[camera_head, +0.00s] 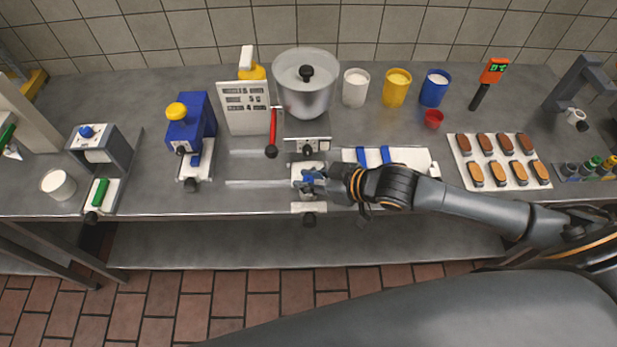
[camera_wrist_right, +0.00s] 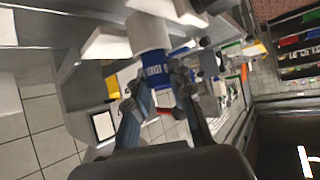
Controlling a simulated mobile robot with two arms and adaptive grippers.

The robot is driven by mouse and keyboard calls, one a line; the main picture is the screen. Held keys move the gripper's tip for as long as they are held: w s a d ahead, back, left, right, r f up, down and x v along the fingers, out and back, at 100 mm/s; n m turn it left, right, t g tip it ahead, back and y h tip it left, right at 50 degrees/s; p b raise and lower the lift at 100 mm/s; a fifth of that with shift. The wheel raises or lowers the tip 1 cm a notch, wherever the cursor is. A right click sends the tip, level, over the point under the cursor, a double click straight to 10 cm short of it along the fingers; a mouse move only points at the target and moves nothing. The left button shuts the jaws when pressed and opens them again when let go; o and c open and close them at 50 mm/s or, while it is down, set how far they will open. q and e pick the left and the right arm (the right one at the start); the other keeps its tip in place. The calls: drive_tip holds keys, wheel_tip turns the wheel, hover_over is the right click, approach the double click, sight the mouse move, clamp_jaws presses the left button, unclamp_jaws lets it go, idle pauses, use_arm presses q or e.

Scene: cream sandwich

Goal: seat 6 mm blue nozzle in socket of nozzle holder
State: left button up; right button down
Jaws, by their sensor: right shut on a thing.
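My right gripper (camera_head: 318,180) reaches in from the right over the white block (camera_head: 309,207) at the front middle of the counter. It is shut on the blue nozzle (camera_head: 309,177), which also shows between the fingers in the right wrist view (camera_wrist_right: 156,70). In that view the nozzle is a blue band with white lettering, with a white cylinder (camera_wrist_right: 148,34) beyond it. The white block appears to be the nozzle holder. Its socket is hidden by the gripper, so I cannot tell whether the nozzle is in it or above it. My left gripper is not in view.
A steel pot (camera_head: 305,90) and a white sign (camera_head: 244,108) stand behind the gripper. A white tray with blue strips (camera_head: 415,157) lies beside my arm. A biscuit tray (camera_head: 520,184) and a rack of nozzles (camera_head: 570,177) are at the right. The counter's front edge is close.

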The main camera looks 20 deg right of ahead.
drive_tip(key=shift+f, duration=0.1)
drive_tip(key=c, duration=1.6)
unclamp_jaws()
drive_tip(key=shift+f, duration=0.1)
drive_tip(key=o, duration=0.4)
drive_tip(key=shift+r, duration=0.25)
drive_tip(key=shift+b+v, duration=1.05)
drive_tip(key=shift+v, duration=4.95)
